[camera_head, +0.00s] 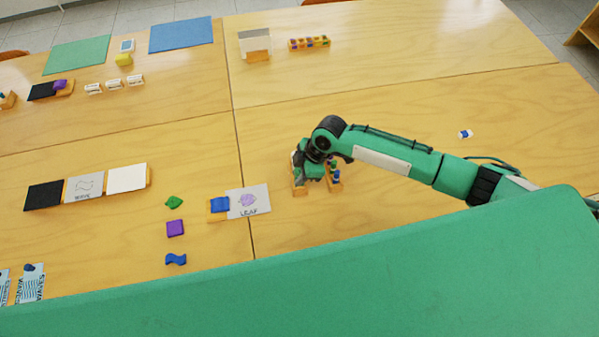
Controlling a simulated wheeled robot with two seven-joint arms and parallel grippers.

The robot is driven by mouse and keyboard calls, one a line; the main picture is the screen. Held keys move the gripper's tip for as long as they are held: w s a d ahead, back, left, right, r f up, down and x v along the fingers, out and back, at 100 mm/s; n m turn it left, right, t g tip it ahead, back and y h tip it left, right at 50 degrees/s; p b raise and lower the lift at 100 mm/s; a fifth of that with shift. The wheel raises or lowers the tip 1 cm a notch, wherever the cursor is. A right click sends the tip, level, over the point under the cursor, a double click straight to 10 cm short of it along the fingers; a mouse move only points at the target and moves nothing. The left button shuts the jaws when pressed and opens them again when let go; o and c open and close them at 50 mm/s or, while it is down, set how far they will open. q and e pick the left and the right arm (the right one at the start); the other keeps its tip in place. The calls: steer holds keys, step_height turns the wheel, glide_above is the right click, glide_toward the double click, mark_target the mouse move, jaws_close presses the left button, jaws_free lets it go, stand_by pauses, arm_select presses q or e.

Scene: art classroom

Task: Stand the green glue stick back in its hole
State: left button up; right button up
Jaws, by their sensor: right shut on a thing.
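A light wooden holder (301,192) stands right of the table seam, partly covered by my right gripper. Small sticks with blue and red parts (336,173) stand at its right side. My right gripper (314,176) comes in from the right, points down over the holder, and is shut on what appears to be the green glue stick. The hand hides that stick almost fully, so its tilt, its lower end and the hole cannot be made out. My left gripper is not in view.
A LEAF card (248,201) with a blue block (219,205) lies left of the holder. Green, purple and blue pieces (175,228) lie farther left. The table (400,70) behind the arm is mostly clear.

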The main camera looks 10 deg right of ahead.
steer(key=shift+f, duration=0.3)
stand_by(0.5)
steer(key=o, duration=1.1)
steer(key=shift+c, duration=0.2)
steer(key=shift+o, duration=1.2)
steer(key=shift+r, duration=0.1)
steer(key=shift+r+p, duration=2.75)
steer(key=shift+r, duration=0.2)
